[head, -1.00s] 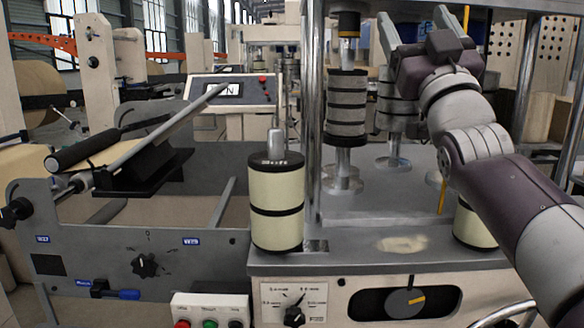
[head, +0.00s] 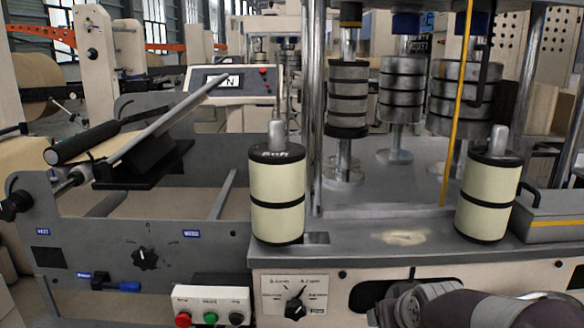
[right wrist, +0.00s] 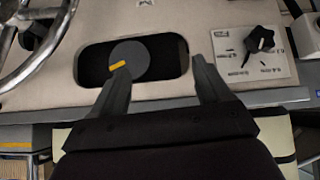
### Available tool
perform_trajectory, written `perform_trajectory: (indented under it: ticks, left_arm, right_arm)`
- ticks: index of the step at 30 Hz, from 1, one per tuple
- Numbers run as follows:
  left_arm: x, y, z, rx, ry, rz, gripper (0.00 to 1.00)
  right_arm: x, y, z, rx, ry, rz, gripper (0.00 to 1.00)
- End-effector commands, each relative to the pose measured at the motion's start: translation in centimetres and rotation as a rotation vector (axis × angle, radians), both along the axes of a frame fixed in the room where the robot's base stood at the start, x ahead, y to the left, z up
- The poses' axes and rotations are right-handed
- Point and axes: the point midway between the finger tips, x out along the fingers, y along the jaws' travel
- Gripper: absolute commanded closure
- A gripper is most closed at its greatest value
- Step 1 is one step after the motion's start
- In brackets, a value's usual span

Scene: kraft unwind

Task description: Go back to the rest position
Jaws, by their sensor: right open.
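My right gripper (right wrist: 157,65) shows in the right wrist view. Its two dark fingers are spread apart with nothing between them, over the front panel of the machine. Behind the fingers is a dark recess (right wrist: 168,70) with a grey knob (right wrist: 130,60) that has a yellow mark. In the head view my right arm is low at the bottom right, below the worktop edge, and its gripper cannot be made out there. My left gripper and arm are not in view.
Two cream rolls with black bands, one left (head: 277,180) and one right (head: 488,200), stand on the grey worktop (head: 350,240). Stacked grey weights (head: 348,95) hang behind. A selector dial (right wrist: 260,40) and a curved metal handle (right wrist: 40,50) flank the recess.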

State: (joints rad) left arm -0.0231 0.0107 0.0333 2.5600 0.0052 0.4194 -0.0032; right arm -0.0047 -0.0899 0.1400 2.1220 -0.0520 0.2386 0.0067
Motion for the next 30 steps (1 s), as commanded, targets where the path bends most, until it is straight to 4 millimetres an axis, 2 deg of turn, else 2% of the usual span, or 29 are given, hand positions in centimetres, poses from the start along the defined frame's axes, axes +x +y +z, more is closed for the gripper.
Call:
perform_trajectory:
  ticks: [1,3,6,9,11,12,17,21,24,27,30]
  left_arm:
    - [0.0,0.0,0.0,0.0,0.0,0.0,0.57]
    - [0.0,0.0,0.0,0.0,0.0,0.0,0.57]
    - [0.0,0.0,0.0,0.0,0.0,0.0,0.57]
    - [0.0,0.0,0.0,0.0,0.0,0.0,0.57]
    - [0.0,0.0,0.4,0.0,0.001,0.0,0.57]
    - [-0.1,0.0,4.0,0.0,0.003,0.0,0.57]
    - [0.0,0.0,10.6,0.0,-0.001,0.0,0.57]
    - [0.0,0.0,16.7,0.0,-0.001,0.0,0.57]
    - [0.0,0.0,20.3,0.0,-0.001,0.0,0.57]
    - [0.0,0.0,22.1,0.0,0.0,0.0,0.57]
    - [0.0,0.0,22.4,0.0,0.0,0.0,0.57]
  right_arm:
    - [-2.3,0.1,-2.7,0.005,0.099,-0.004,0.23]
    - [-5.8,0.2,-6.2,0.011,0.239,-0.008,0.23]
    - [-10.7,0.4,-10.0,0.019,0.412,-0.015,0.23]
    - [-15.7,0.5,-12.9,0.025,0.566,-0.021,0.23]
    - [-17.9,0.7,-14.0,0.024,0.638,-0.016,0.23]
    - [-17.4,0.7,-10.0,0.024,0.62,-0.018,0.23]
    - [-17.3,0.7,-3.5,0.024,0.617,-0.018,0.23]
    - [-17.3,0.6,2.6,0.024,0.616,-0.018,0.23]
    - [-17.3,0.6,6.3,0.024,0.615,-0.018,0.23]
    - [-17.3,0.6,8.1,0.024,0.615,-0.018,0.23]
    - [-17.2,0.6,8.3,0.024,0.615,-0.018,0.23]
